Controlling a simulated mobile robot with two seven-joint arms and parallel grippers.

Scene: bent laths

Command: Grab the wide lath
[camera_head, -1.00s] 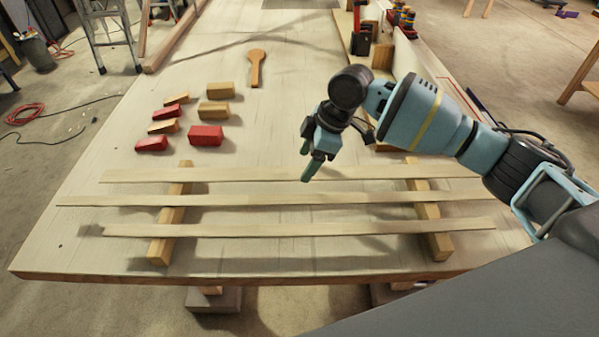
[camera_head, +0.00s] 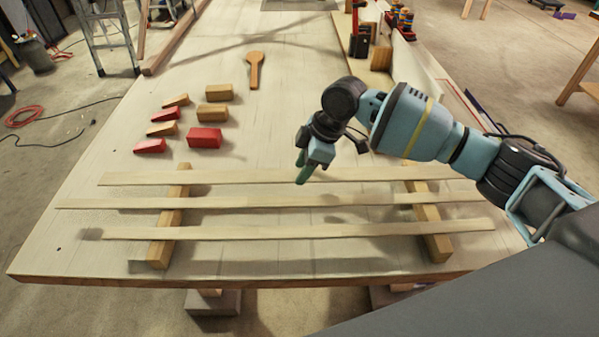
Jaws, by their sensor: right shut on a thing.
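Three pale laths lie side by side across two wooden bearers. The far lath (camera_head: 230,177) looks the widest for its distance; the middle lath (camera_head: 240,201) and the near lath (camera_head: 240,233) look narrower. My right gripper (camera_head: 301,174) reaches down from the right at the middle of the far lath. Its green-tipped fingers are shut on that lath and hide a short piece of it. The lath still appears to lie across both bearers. My left gripper is not in view.
The left bearer (camera_head: 166,240) and right bearer (camera_head: 433,235) support the laths. Several red and tan blocks, including a red block (camera_head: 205,138), lie beyond on the left. A wooden paddle (camera_head: 255,72) lies farther back. The table (camera_head: 290,100) is clear around it.

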